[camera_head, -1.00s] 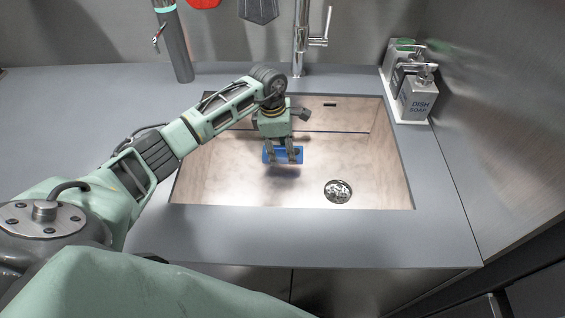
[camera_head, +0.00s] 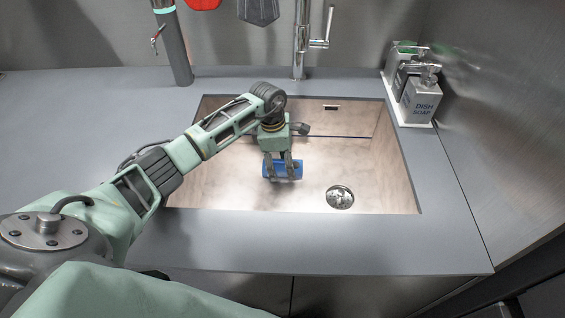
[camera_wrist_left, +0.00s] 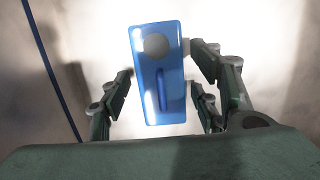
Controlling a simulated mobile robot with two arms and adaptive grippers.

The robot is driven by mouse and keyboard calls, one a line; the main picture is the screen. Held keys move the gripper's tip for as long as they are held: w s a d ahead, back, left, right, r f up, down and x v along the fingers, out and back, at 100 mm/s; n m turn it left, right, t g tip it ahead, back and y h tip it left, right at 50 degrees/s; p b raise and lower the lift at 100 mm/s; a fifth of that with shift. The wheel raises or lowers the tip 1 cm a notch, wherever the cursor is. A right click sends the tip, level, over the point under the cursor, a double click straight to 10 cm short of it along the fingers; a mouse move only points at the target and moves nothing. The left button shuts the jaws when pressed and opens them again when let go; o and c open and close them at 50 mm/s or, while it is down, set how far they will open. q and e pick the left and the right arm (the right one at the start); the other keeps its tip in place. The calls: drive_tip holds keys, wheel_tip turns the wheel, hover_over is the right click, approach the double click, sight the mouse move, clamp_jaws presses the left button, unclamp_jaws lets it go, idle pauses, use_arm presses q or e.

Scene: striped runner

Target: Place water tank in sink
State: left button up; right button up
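The water tank, a blue oblong block (camera_head: 283,172), is inside the basin of the sink (camera_head: 235,188), low near its floor and left of the drain. I cannot tell for certain whether it touches the floor. My left gripper (camera_head: 279,165) reaches down into the basin from above, with its fingers around the tank. In the left wrist view the tank (camera_wrist_left: 160,75) shows a round grey spot and a slot. It lies between the fingers of the left gripper (camera_wrist_left: 162,80), with narrow gaps on both sides, so the gripper looks open. My right gripper is out of view.
A faucet (camera_head: 301,45) stands behind the sink. Soap dispensers (camera_head: 420,98) stand on a white tray at the right rear corner. A dark grey cylinder (camera_head: 175,45) stands at the back left. The left counter (camera_head: 70,130) is clear. The drain (camera_head: 340,197) is uncovered.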

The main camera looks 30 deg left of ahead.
sight(277, 161)
use_arm(q)
drive_tip(key=shift+r, duration=0.15)
drive_tip(key=shift+r, duration=0.25)
wheel_tip(277, 161, up, 12)
drive_tip(key=a+b, duration=0.1)
drive_tip(key=shift+s+a+f, duration=0.25)
drive_tip(key=shift+s+a, duration=0.05)
drive_tip(key=shift+s, duration=0.15)
